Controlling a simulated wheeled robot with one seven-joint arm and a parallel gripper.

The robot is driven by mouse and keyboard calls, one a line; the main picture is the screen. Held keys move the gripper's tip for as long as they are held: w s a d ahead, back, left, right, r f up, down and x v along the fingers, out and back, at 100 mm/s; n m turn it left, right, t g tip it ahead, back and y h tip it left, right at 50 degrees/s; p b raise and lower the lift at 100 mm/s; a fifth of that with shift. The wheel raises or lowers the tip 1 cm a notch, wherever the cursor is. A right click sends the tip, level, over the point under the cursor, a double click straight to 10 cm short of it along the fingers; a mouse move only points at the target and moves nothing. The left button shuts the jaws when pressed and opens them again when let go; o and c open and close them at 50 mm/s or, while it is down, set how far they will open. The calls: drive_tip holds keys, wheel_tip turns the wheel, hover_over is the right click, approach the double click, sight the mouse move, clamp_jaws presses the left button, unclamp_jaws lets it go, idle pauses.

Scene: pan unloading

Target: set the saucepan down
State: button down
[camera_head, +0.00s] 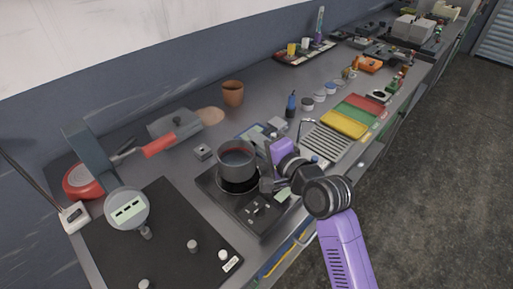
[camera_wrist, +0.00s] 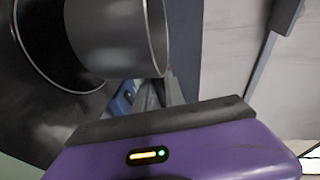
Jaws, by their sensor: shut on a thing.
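The grey saucepan (camera_head: 237,166) is upright over the round plate of the black single hob (camera_head: 256,212) in the head view. Its side wall and rim fill the upper left of the wrist view (camera_wrist: 112,40). My gripper (camera_head: 266,184) is at the saucepan's right side, shut on its handle. The handle is mostly hidden by the fingers and the purple gripper body. The dark round plate (camera_wrist: 50,55) shows beside the saucepan in the wrist view. I cannot tell whether the saucepan's base touches it.
A large black cooktop (camera_head: 165,245) lies left of the hob. A terracotta cup (camera_head: 233,92), blue bottle (camera_head: 291,104), wire rack (camera_head: 327,141) and coloured trays (camera_head: 345,124) stand further back and right.

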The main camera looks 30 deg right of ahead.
drive_tip(key=shift+f, duration=1.2)
drive_tip(key=shift+f, duration=0.15)
drive_tip(key=c, duration=1.4)
unclamp_jaws()
drive_tip(key=s, duration=0.4)
drive_tip(key=s+d+r, duration=0.1)
drive_tip(key=s, duration=0.3)
drive_tip(key=s+r+b, duration=0.1)
drive_tip(key=s, duration=0.2)
drive_tip(key=shift+s+d+r, duration=0.15)
drive_tip(key=shift+s, duration=0.25)
